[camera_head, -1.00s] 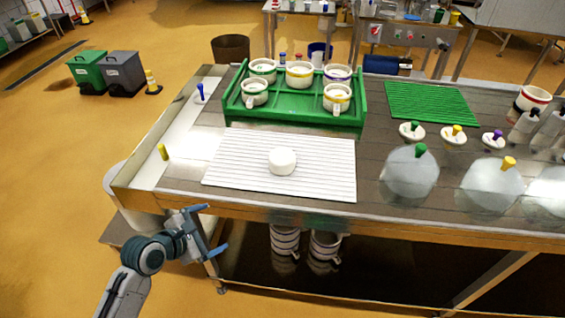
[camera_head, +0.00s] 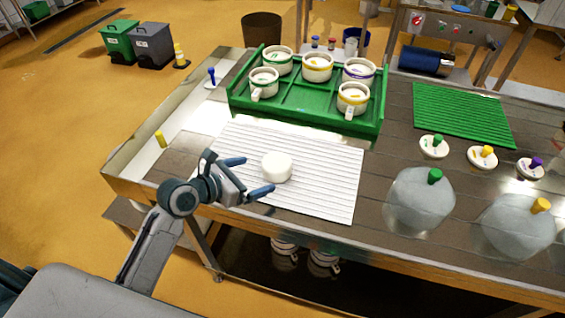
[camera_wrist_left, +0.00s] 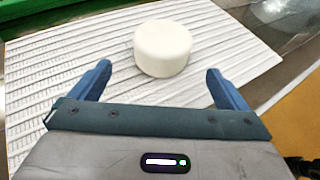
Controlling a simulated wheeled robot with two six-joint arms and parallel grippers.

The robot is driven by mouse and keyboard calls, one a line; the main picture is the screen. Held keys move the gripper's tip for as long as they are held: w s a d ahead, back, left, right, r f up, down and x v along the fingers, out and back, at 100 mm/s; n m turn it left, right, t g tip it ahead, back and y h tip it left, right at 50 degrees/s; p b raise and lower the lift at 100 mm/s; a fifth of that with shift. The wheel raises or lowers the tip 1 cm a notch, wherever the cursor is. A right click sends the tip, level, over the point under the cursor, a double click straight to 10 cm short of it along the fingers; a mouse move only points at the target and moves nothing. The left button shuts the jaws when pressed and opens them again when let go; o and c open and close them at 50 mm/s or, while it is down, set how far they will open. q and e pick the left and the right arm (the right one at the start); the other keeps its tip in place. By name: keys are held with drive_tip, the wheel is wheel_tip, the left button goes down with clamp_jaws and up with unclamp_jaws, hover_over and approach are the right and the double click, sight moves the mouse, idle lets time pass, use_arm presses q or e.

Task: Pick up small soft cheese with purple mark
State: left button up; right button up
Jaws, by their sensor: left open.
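A small white round cheese (camera_head: 276,167) stands on the white ribbed mat (camera_head: 325,195). No purple mark can be made out on it. My left gripper (camera_head: 248,176) is open and empty at the mat's left front part, close beside the cheese. In the left wrist view the cheese (camera_wrist_left: 162,48) is ahead of the gap between the two blue fingers (camera_wrist_left: 163,85), not between them. The ribbed mat (camera_wrist_left: 60,62) fills much of that view. My right gripper does not show.
A green tray (camera_head: 300,122) with several white cups stands behind the mat. A green ribbed mat (camera_head: 462,112) lies at the back right. Small lids with knobs (camera_head: 433,147) and clear bags (camera_head: 420,200) stand right. A yellow peg (camera_head: 160,139) is at left.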

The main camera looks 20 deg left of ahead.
sight(264, 171)
use_arm(q)
drive_tip(key=x, duration=0.2)
drive_tip(key=shift+w+d+f, duration=0.1)
drive_tip(key=shift+w+d, duration=0.15)
drive_tip(key=shift+w, duration=0.05)
drive_tip(key=shift+w+d+f, duration=0.1)
drive_tip(key=shift+w, duration=0.1)
drive_tip(key=shift+w+d+p, duration=0.5)
drive_tip(key=shift+w+d, duration=0.35)
drive_tip(key=shift+w, duration=0.2)
drive_tip(key=shift+x, duration=1.15)
drive_tip(key=shift+w+d+f, duration=0.1)
drive_tip(key=shift+w+f, duration=0.05)
drive_tip(key=shift+f, duration=0.05)
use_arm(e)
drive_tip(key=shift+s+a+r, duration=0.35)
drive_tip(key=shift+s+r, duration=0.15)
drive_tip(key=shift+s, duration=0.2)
use_arm(q)
drive_tip(key=shift+c, duration=0.7)
drive_tip(key=c, duration=0.7)
drive_tip(key=shift+c, duration=0.2)
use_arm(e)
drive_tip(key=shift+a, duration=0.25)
